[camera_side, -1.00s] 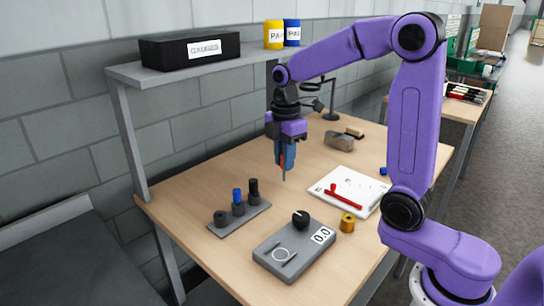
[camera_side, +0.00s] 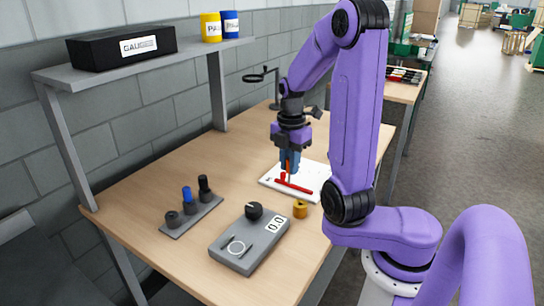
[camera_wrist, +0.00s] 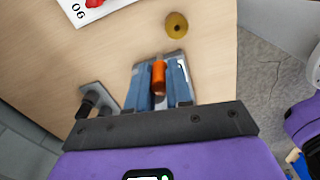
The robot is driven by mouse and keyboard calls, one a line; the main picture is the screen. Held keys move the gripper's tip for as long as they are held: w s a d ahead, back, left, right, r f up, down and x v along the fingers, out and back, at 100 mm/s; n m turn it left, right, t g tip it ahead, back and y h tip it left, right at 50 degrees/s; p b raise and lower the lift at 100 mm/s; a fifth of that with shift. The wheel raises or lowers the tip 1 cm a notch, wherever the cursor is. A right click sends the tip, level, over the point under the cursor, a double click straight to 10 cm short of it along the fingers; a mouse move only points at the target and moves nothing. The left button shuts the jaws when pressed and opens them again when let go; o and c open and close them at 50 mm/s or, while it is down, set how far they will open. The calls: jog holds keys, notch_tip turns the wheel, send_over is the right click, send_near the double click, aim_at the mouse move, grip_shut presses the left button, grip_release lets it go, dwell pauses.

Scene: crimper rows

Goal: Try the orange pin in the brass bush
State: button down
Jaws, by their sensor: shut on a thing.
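My gripper (camera_side: 289,168) has blue fingers and hangs above the table, in front of the white sheet in the side view. It is shut on the orange pin (camera_wrist: 158,76), which shows between the fingers in the wrist view. The pin's lower end is hard to make out in the side view. The brass bush (camera_side: 300,209) stands on the table, lower and slightly right of my gripper. It also shows in the wrist view (camera_wrist: 176,24), beyond the fingertips, with a dark hole in its top. The pin and the bush are apart.
A grey gauge box (camera_side: 240,246) with a black knob and a 0.0 display stands left of the bush. A grey rack (camera_side: 193,217) holds black and blue pieces. A white sheet (camera_side: 314,176) bears a red tool (camera_side: 294,186). The table's front edge is near the bush.

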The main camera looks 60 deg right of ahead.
jog(key=shift+s+d+f, duration=0.25)
jog(key=shift+s+f, duration=0.6)
jog(key=shift+f, duration=0.3)
jog(key=shift+s+d+f, duration=0.2)
jog(key=shift+s+f, duration=0.65)
jog(key=shift+f, duration=0.3)
jog(key=shift+f, duration=1.85)
dwell(1.0)
jog(key=shift+r, duration=0.15)
dwell(0.7)
notch_tip(320, 180, up, 7)
dwell(1.8)
